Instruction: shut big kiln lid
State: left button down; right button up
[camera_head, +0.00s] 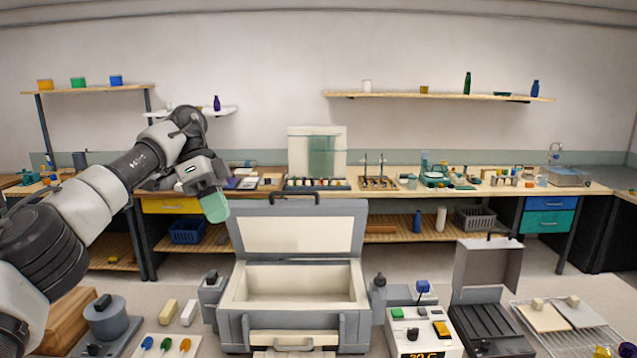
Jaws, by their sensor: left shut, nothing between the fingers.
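The big kiln (349,326) is a grey box with a cream lining at the front middle. Its lid (352,209) stands raised at the back, with the cream inner face (299,235) towards me. A dark handle (293,196) sits on the lid's top edge. The chamber (299,286) looks empty. My left gripper (215,208) is shut and empty, with green finger pads pointing down. In the picture it is just left of the lid's upper left corner. I cannot tell its depth relative to the lid. My right gripper is out of view.
A smaller grey box with its lid open (488,268) stands at the right. A white device with buttons (425,335) is beside the kiln. A grey round-topped device (105,318) is at the left. The long workbench (408,186) behind is crowded.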

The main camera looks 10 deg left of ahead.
aim_at(272, 228)
jog(key=i, duration=1.65)
